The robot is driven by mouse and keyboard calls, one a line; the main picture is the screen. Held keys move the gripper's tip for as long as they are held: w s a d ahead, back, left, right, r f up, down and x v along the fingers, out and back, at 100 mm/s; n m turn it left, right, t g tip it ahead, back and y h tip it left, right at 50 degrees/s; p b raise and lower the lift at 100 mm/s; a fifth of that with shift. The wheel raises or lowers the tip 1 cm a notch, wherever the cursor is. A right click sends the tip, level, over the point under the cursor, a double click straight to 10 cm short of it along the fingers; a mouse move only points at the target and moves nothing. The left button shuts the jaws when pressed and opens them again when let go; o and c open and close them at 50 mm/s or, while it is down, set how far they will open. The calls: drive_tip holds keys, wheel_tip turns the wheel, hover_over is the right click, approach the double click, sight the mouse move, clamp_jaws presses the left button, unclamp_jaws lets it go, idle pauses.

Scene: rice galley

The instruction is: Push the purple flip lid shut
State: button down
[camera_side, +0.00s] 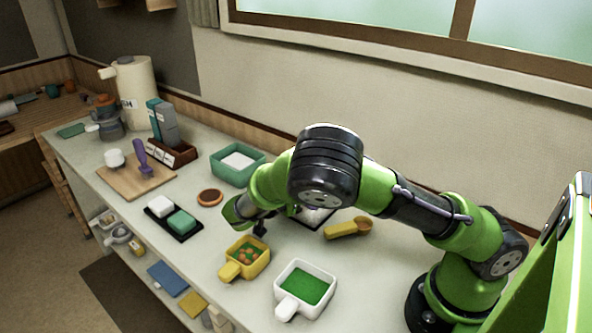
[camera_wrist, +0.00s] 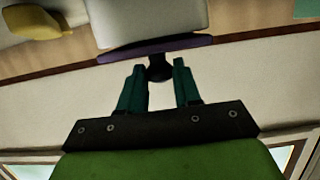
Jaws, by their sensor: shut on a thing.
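In the wrist view, a purple lid (camera_wrist: 120,54) shows as a thin, slightly curved strip along the near edge of a pale grey-white box-like body (camera_wrist: 150,18). A short dark knob (camera_wrist: 158,70) sticks out from the strip toward me. My gripper (camera_wrist: 160,78) has its two teal fingers on either side of this knob, holding it. In the side view my gripper (camera_side: 260,228) is low over the counter, mostly covered by my green arm. A pale, dark-edged box (camera_side: 318,217) shows partly behind the arm. I cannot make out the lid or its angle there.
A yellow dish (camera_side: 258,262) and a white dish (camera_side: 320,293) stand in front of my gripper. A yellow scoop (camera_side: 342,230) lies to the right. A green tub (camera_side: 225,175), a small round dish (camera_side: 210,197) and a black tray (camera_side: 160,224) are to the left.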

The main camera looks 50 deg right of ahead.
drive_tip(key=c, duration=0.8)
unclamp_jaws()
drive_tip(key=shift+r, duration=0.45)
wheel_tip(320, 180, up, 3)
drive_tip(key=shift+s+a+f, duration=0.1)
drive_tip(key=s, duration=0.5)
drive_tip(key=s+a, duration=0.1)
drive_tip(key=s, duration=0.4)
drive_tip(key=s+r, duration=0.1)
drive_tip(key=s, duration=0.4)
drive_tip(key=shift+s+a+r, duration=0.1)
drive_tip(key=shift+s+a, duration=0.25)
drive_tip(key=shift+a, duration=0.05)
